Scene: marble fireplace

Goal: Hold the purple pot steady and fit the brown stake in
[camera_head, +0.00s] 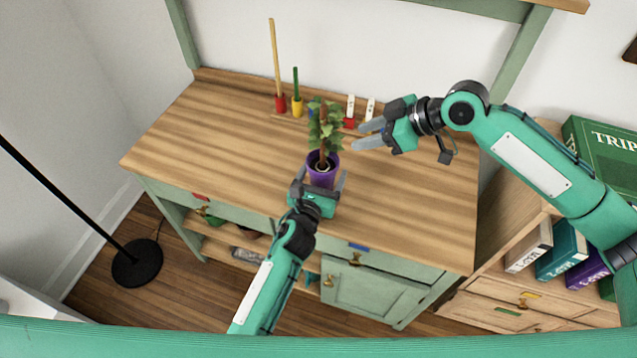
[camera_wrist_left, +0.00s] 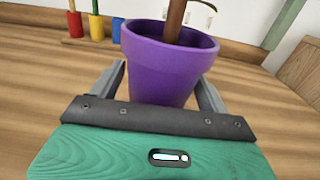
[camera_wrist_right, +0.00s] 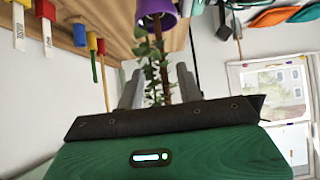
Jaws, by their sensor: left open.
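The purple pot (camera_head: 322,176) stands on the wooden tabletop, with a leafy green plant (camera_head: 327,122) in it. My left gripper (camera_head: 318,184) is low at the pot's near side. Its open fingers lie on either side of the pot, as the left wrist view (camera_wrist_left: 165,85) also shows; I cannot tell whether they touch it. A brown stake (camera_wrist_left: 174,20) rises from inside the pot among the leaves, roughly upright; its foot is hidden by the rim. My right gripper (camera_head: 366,134) is open and empty, to the right of the plant. The stake shows beyond its fingers in the right wrist view (camera_wrist_right: 158,55).
Behind the plant stand a red holder (camera_head: 280,104) with a long tan stick, a yellow holder (camera_head: 297,107) with a green stick, a partly hidden blue holder (camera_head: 311,113), and white labels on red bases (camera_head: 349,122). The tabletop is clear at left and right.

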